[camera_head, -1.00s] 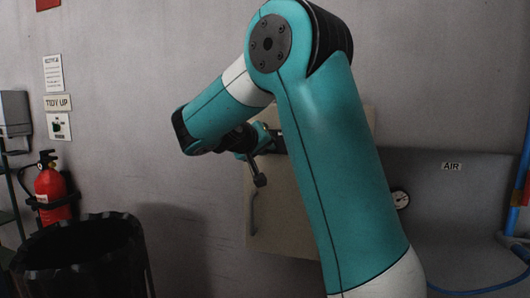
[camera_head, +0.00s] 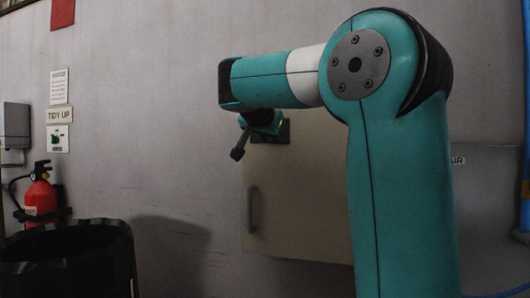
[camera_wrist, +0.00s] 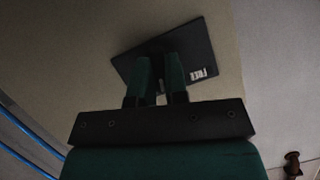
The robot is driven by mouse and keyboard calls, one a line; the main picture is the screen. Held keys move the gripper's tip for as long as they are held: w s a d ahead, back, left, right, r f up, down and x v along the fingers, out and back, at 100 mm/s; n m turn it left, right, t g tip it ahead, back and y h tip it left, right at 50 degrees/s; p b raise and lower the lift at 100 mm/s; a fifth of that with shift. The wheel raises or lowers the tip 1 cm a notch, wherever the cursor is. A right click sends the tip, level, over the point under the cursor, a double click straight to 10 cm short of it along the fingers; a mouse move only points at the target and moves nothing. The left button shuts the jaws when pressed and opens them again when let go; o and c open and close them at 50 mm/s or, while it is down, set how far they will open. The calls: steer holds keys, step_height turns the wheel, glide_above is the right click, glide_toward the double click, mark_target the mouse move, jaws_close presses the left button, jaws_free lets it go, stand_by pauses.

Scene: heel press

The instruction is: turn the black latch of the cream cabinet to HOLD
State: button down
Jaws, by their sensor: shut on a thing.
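The cream cabinet (camera_head: 310,205) hangs on the wall, with a grey bar handle low on its left side. A black plate (camera_head: 284,131) sits near its top, partly behind my wrist. In the wrist view the black plate (camera_wrist: 190,45) appears tilted, with a white label reading FREE on its right part. My gripper (camera_wrist: 160,68) is at the plate, its two green fingers close together and shut. The black latch is hidden between and behind the fingers, so its angle cannot be read. In the head view my gripper (camera_head: 266,122) is at the plate's left side.
A black bin (camera_head: 70,255) stands at the lower left. A red fire extinguisher (camera_head: 40,192) hangs on the wall behind it. A blue pipe (camera_head: 526,130) runs along the right edge.

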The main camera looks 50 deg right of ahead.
steer(key=m+t+b, duration=0.1)
steer(key=m+b, duration=0.1)
steer(key=b, duration=0.2)
steer(key=m+t+b, duration=0.1)
steer(key=m+b, duration=0.1)
steer(key=b, duration=0.2)
steer(key=shift+s+f+t, duration=0.15)
steer(key=shift+t, duration=0.15)
steer(key=c, duration=1.1)
jaws_free()
steer(key=shift+c, duration=0.2)
